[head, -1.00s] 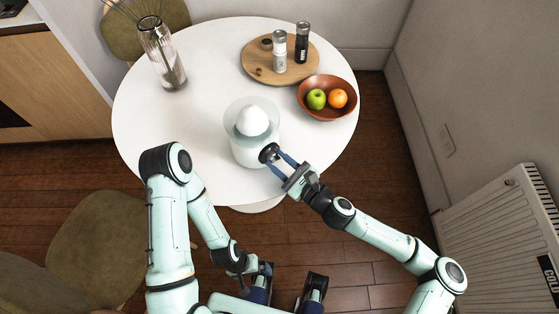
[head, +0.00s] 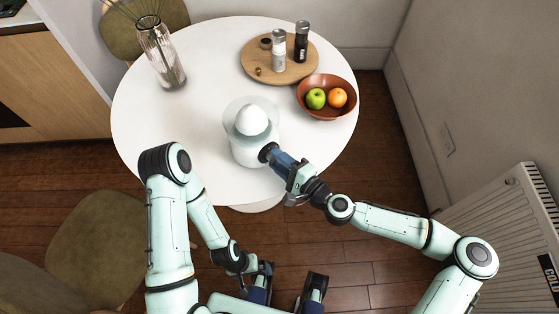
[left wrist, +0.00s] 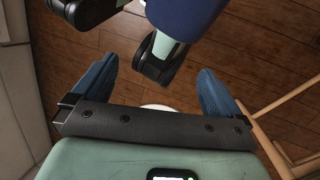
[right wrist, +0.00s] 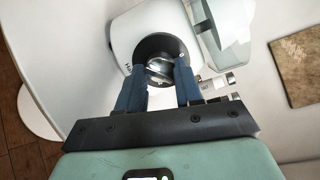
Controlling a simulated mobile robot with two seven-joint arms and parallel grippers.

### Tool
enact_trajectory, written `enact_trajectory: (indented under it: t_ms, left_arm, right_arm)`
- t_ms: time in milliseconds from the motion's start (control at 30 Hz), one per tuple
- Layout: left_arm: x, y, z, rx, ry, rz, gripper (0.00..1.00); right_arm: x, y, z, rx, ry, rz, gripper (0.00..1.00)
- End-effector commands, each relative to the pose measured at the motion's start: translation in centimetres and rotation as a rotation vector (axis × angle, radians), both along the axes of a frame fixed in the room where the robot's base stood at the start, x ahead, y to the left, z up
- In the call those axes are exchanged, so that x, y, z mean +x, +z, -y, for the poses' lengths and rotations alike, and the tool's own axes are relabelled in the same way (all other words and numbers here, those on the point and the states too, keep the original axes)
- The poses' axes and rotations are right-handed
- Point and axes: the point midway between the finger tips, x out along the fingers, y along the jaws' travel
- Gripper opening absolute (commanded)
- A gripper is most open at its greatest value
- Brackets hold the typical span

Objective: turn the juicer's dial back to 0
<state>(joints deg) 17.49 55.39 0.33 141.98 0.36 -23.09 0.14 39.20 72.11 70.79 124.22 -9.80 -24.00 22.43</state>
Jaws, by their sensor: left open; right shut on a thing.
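The juicer (head: 245,150) stands on the white round table, with a white cone on top inside a clear bowl. Its dark round dial (head: 266,152) is on the side facing my right arm. My right gripper (head: 277,157) is shut on the dial. In the right wrist view, the fingers (right wrist: 161,75) sit on either side of the dial's shiny knob (right wrist: 160,68), against the white juicer body (right wrist: 128,42). The dial's marks are mostly hidden or too small to read. My left gripper (left wrist: 157,70) is open and empty, low in front of the table over the wood floor.
On the table (head: 205,120), a brown bowl (head: 312,109) with a green apple and an orange stands behind the juicer to the right. A round wooden board (head: 270,73) with two shakers and a glass vase (head: 165,60) are farther back. The table's left part is clear.

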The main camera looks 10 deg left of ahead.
Motion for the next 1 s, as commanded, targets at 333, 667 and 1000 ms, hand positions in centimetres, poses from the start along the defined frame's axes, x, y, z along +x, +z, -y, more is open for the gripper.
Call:
enact_trajectory:
  t_ms: [333, 667, 1000]
  left_arm:
    - [0.3, -0.7, 0.0, 0.002, 0.002, 0.011, 1.00]
    - [0.6, -1.6, 0.0, 0.004, 0.005, 0.023, 1.00]
    - [0.9, -2.2, 0.0, 0.005, 0.007, 0.035, 1.00]
  right_arm:
    - [-0.2, 0.1, -0.1, -0.196, 0.024, 0.271, 0.05]
    - [-0.2, 0.1, -0.2, -0.371, 0.041, 0.512, 0.05]
    - [-0.3, 0.1, -0.3, -0.494, 0.055, 0.681, 0.05]
